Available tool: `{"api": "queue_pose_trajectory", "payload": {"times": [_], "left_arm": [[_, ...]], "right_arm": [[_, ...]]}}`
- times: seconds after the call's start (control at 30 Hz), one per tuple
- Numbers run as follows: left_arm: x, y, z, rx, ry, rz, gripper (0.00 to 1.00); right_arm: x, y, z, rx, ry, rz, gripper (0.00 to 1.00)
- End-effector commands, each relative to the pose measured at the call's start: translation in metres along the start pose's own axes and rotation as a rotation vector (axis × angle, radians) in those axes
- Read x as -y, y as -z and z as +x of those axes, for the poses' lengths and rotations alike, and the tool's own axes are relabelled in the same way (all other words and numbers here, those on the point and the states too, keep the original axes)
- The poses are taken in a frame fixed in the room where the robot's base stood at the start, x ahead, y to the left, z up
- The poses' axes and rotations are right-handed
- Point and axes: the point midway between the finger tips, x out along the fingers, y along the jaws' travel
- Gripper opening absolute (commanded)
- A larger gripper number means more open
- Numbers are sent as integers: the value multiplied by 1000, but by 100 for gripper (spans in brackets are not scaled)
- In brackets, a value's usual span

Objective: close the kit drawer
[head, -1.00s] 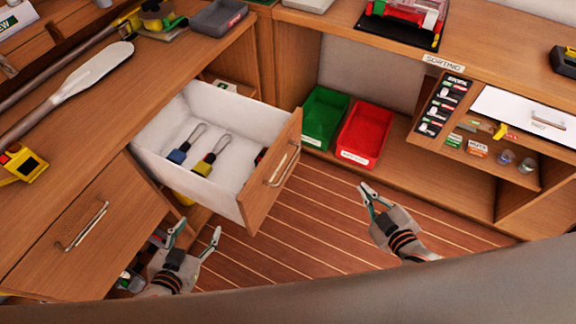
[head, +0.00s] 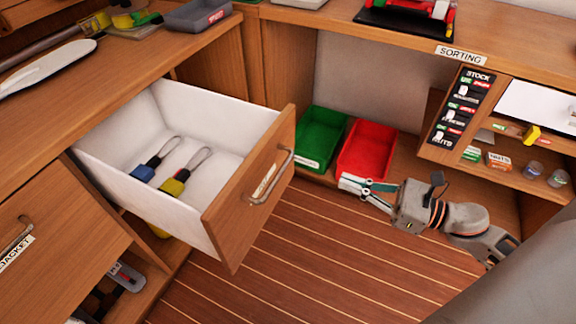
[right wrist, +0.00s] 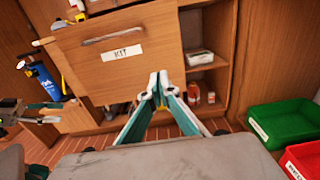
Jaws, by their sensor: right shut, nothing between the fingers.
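The kit drawer (head: 222,234) stands pulled well out of the left-hand cabinet in the head view. Inside lie a blue-handled tool (head: 153,162) and a yellow-handled tool (head: 184,174), each with a wire loop. In the right wrist view its wooden front (right wrist: 150,72), with handle and KIT label, faces me. My right gripper (head: 350,184) is shut and empty, to the right of the drawer front and apart from it. My left gripper (right wrist: 45,112) shows at the left edge of the right wrist view, fingers apart, and is out of the head view.
A green bin (head: 319,139) and a red bin (head: 366,150) stand on the low shelf behind my right gripper. The JACKET drawer (head: 50,235) is at the left. The sorting shelf (head: 450,158) is at the right. The slatted floor before the kit drawer is clear.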

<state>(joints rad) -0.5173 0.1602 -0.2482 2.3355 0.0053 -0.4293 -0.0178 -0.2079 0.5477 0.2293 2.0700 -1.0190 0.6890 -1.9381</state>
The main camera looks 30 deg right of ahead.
Motion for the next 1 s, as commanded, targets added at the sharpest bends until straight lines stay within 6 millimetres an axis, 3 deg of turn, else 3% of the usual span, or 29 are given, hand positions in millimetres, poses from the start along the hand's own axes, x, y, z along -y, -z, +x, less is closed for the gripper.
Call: {"api": "queue_pose_trajectory", "payload": {"times": [0.6,0.8,1.0], "left_arm": [[3,1,-1,3,5,10,59],[4,1,-1,3,7,15,59],[5,-2,-1,10,8,18,59]], "right_arm": [[1,-4,107,5,1,0,0],[1,-3,127,3,2,2,0],[1,-2,132,1,3,4,0]]}}
